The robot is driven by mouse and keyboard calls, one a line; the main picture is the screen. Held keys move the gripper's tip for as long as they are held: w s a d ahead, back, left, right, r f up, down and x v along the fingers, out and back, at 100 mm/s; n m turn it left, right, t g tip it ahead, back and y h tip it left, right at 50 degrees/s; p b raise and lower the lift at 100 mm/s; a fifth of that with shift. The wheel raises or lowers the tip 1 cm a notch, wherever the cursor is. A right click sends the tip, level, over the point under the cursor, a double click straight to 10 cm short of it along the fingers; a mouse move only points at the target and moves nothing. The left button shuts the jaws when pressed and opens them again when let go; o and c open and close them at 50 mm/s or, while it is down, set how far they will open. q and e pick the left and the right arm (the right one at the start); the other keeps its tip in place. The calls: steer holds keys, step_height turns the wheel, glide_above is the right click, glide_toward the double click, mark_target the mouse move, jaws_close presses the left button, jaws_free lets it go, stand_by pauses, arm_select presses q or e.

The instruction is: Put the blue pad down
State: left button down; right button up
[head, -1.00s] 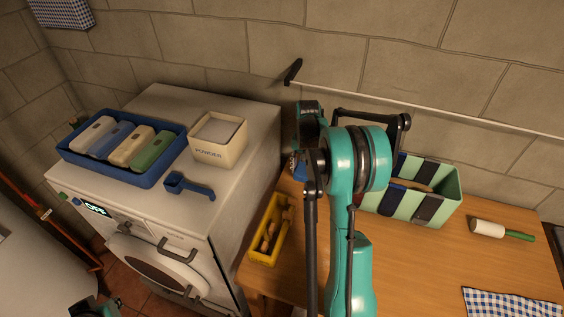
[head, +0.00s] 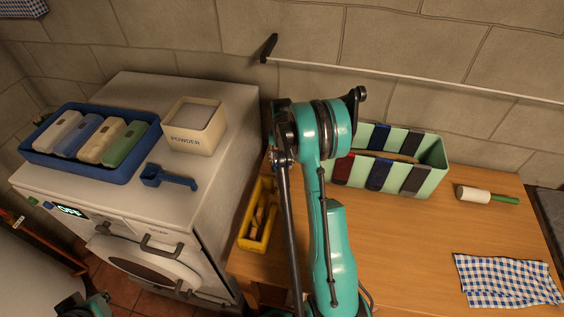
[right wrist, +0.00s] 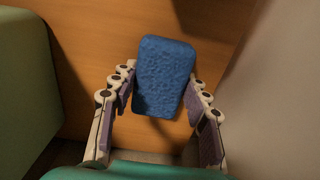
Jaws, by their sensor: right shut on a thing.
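The blue pad (right wrist: 163,77) is in my right gripper (right wrist: 161,88), which is shut on it, with a finger on each side in the right wrist view. Wooden tabletop lies behind the pad; I cannot tell whether the pad touches it. In the head view my right arm hides most of this gripper and the pad. My left gripper (head: 85,306) shows at the bottom left of the head view, cut by the edge, and its jaws cannot be made out.
The washing machine (head: 215,205) bears a blue tray, powder box and scoop.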

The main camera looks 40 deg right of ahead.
steer(key=shift+f+b, duration=0.2)
steer(key=shift+b, duration=0.1)
steer(key=o, duration=1.2)
steer(key=shift+s+a, duration=0.1)
steer(key=shift+a, duration=0.05)
steer(key=shift+f, duration=0.1)
